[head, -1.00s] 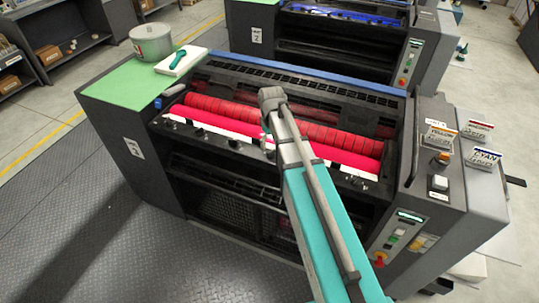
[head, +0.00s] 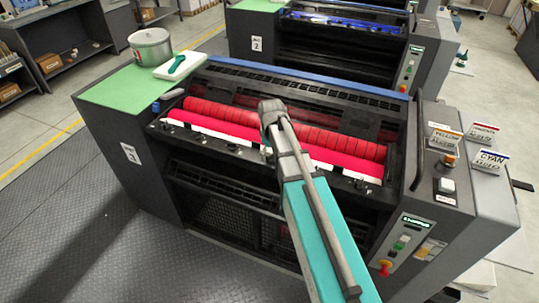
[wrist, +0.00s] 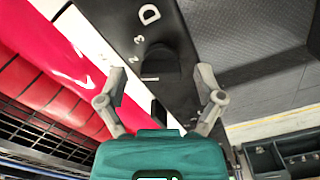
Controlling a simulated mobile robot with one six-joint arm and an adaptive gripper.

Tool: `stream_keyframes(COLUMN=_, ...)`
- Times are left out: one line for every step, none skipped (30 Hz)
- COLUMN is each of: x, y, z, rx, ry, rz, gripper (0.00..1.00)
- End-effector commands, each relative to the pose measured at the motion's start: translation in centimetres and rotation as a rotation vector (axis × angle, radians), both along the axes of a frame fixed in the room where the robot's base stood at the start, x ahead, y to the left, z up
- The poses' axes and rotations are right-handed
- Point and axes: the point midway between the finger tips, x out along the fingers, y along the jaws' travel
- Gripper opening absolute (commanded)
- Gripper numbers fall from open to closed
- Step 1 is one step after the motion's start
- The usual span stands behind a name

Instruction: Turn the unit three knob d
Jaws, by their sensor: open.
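Unit three (head: 131,153) is the near dark press with red rollers in the head view. A row of small dark knobs runs along its front bar under the rollers. In the wrist view, the dark knob d (wrist: 160,64) sits on the black bar, with a white letter D (wrist: 150,14) beyond it and small number marks beside it. My gripper (wrist: 162,78) is open, with one finger on each side of the knob. Both fingers look apart from it. In the head view, my own arm hides the gripper.
Red rollers (wrist: 45,82) lie left of the bar in the wrist view. In the head view, a pot (head: 151,48) stands on the green top. Unit two stands behind.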

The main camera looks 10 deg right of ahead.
Motion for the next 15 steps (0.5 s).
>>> stream_keyframes(x=0.0, y=0.01, z=0.01, rx=0.0, ry=0.0, rz=0.0, gripper=0.86)
stream_keyframes(x=0.0, y=0.01, z=0.01, rx=0.0, ry=0.0, rz=0.0, gripper=0.86)
stream_keyframes(x=0.0, y=0.01, z=0.01, rx=0.0, ry=0.0, rz=0.0, gripper=0.82)
stream_keyframes(x=0.0, y=0.01, z=0.01, rx=0.0, ry=0.0, rz=0.0, gripper=0.76)
stream_keyframes(x=0.0, y=0.0, z=0.01, rx=0.0, ry=0.0, rz=0.0, gripper=0.71)
stream_keyframes(x=0.0, y=0.01, z=0.01, rx=0.0, ry=0.0, rz=0.0, gripper=0.63)
stream_keyframes(x=0.0, y=0.0, z=0.01, rx=0.0, ry=0.0, rz=0.0, gripper=0.58)
stream_keyframes(x=0.0, y=0.0, z=0.01, rx=0.0, ry=0.0, rz=0.0, gripper=0.52)
stream_keyframes(x=0.0, y=0.0, z=0.01, rx=0.0, ry=0.0, rz=0.0, gripper=0.45)
stream_keyframes(x=-0.01, y=0.0, z=0.01, rx=0.0, ry=0.0, rz=0.0, gripper=0.39)
stream_keyframes(x=-0.01, y=0.0, z=0.01, rx=0.0, ry=0.0, rz=0.0, gripper=0.34)
stream_keyframes(x=0.0, y=-0.01, z=0.01, rx=0.0, ry=0.0, rz=0.0, gripper=0.26)
stream_keyframes(x=0.0, y=-0.01, z=0.01, rx=0.0, ry=0.0, rz=0.0, gripper=0.21)
stream_keyframes(x=0.0, y=-0.01, z=0.01, rx=0.0, ry=0.0, rz=0.0, gripper=0.15)
stream_keyframes(x=0.0, y=-0.02, z=0.01, rx=0.0, ry=0.0, rz=0.0, gripper=0.08)
